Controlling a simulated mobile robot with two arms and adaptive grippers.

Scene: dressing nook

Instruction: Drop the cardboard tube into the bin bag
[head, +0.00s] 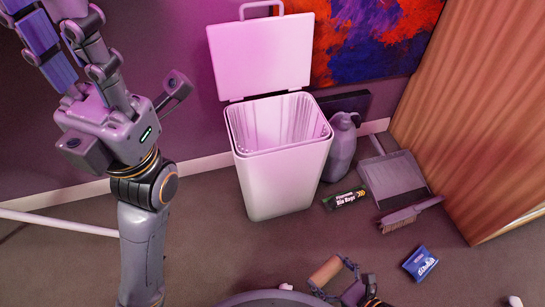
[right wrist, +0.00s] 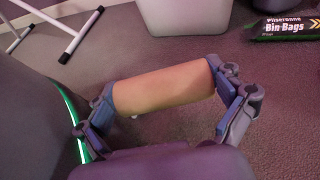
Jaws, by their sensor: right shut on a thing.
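The cardboard tube (head: 326,271) is a short tan cylinder near the bottom of the head view. My right gripper (head: 335,276) is shut on it, with one finger pad at each end. The right wrist view shows the tube (right wrist: 163,88) lying across between the blue pads. The bin bag (head: 268,122) is a pale, pleated liner inside the white bin (head: 280,180), whose lid (head: 262,55) stands up. The right gripper and tube are in front of the bin, outside it. My left gripper (head: 52,30) is raised at the upper left, its fingertips cut off, so its opening is unclear.
A bin bags pack (head: 344,199), a grey spray bottle (head: 341,148), a dustpan (head: 393,178) and a brush (head: 410,214) are right of the bin. A blue packet (head: 420,263) lies nearer. Carpet is clear directly before the bin. A white stand leg (head: 60,223) is at left.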

